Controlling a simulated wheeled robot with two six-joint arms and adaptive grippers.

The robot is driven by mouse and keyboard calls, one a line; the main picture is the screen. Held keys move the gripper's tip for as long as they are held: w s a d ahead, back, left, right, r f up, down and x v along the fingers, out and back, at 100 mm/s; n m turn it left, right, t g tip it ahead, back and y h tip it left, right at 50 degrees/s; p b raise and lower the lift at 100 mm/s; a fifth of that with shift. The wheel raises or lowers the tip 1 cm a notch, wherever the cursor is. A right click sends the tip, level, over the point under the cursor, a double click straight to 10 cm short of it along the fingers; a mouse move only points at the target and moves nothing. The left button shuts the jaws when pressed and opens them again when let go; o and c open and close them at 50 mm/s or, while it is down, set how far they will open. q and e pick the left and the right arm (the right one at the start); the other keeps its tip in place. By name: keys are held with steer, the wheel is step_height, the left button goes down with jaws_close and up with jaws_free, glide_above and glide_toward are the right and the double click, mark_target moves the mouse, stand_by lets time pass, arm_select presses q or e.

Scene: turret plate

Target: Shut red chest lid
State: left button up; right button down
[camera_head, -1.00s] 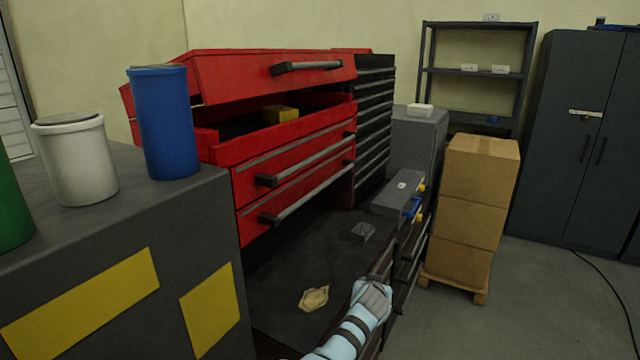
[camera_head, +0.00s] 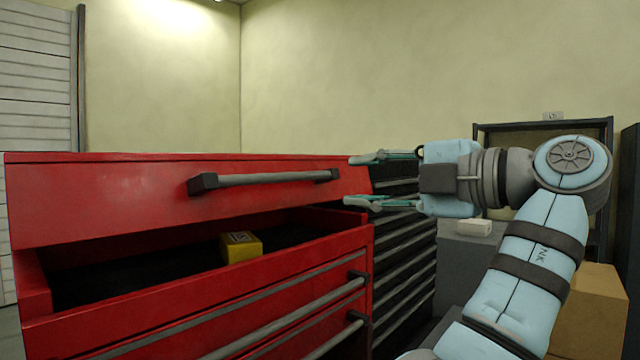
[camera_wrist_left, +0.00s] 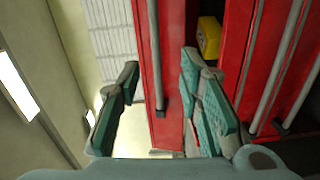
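The red chest lid (camera_head: 110,195) is raised, with a dark gap between it and the red chest body (camera_head: 200,308). Its grey bar handle (camera_head: 270,179) runs along its front. In the left wrist view the lid (camera_wrist_left: 172,125) lies across the space between the finger pads. My left gripper (camera_head: 382,178) is at the lid's right end, fingers apart, one above and one lower; it also shows in the left wrist view (camera_wrist_left: 160,100). I cannot tell whether a finger touches the lid. My right gripper is out of view.
A yellow box (camera_head: 242,248) sits inside the open chest below the lid. Lower drawer handles (camera_head: 290,322) stick out from the front.

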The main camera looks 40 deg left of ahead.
arm_select(q)
steer(key=n+p, duration=0.1)
steer(key=p, duration=0.7)
glide_toward(290, 178)
steer(key=a+r, duration=0.1)
steer(key=a, duration=0.4)
steer(key=a+f, duration=0.1)
steer(key=a, duration=0.2)
steer(key=w+a, duration=0.1)
steer(key=a, duration=0.2)
steer(key=shift+f, duration=0.15)
steer(key=shift+d, duration=0.2)
steer(key=shift+c, duration=0.6)
steer(key=shift+w, duration=0.1)
steer(key=c, duration=0.6)
jaws_close()
steer(key=shift+f, duration=0.1)
